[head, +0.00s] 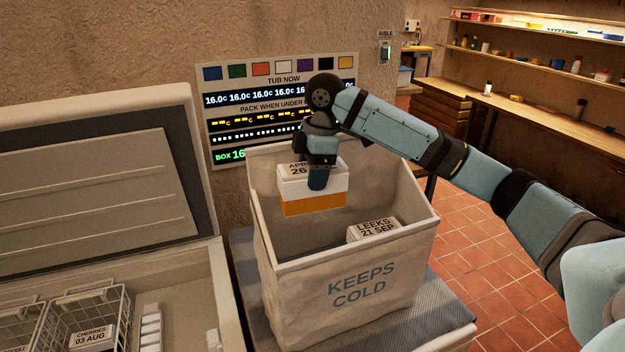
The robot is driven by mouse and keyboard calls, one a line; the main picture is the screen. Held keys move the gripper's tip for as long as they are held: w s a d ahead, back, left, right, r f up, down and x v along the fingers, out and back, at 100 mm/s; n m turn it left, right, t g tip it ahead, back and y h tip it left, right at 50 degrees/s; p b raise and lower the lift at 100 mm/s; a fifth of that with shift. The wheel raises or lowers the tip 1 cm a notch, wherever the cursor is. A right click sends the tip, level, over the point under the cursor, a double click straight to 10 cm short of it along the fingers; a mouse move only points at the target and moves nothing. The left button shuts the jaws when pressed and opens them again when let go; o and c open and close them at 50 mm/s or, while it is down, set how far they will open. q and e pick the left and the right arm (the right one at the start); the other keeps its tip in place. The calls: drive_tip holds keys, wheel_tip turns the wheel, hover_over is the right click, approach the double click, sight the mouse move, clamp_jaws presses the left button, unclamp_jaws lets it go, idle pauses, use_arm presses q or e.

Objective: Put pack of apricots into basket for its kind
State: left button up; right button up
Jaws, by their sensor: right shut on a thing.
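The pack of apricots (312,190) is a white box with an orange lower band and a label starting "APR", partly covered by my gripper. My right gripper (318,178) is shut on it from above and holds it inside the upper part of the "KEEPS COLD" box (360,290). A wire basket (85,300) stands in the open chest at lower left, with a pack of cherries (92,338) dated 03 AUG in it. Another basket (18,335) is cut off at the left edge. My left gripper is not in view.
A pack of leeks (374,228) lies in the cold box. The chest's raised lid (90,210) stands at left. A wall display (280,90) hangs behind. White containers (151,325) stand beside the wire basket. Red tiled floor (500,275) is clear at right.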

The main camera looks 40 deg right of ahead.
wheel_tip(320, 180, up, 14)
idle(0.8)
drive_tip(key=shift+s, duration=0.1)
idle(0.4)
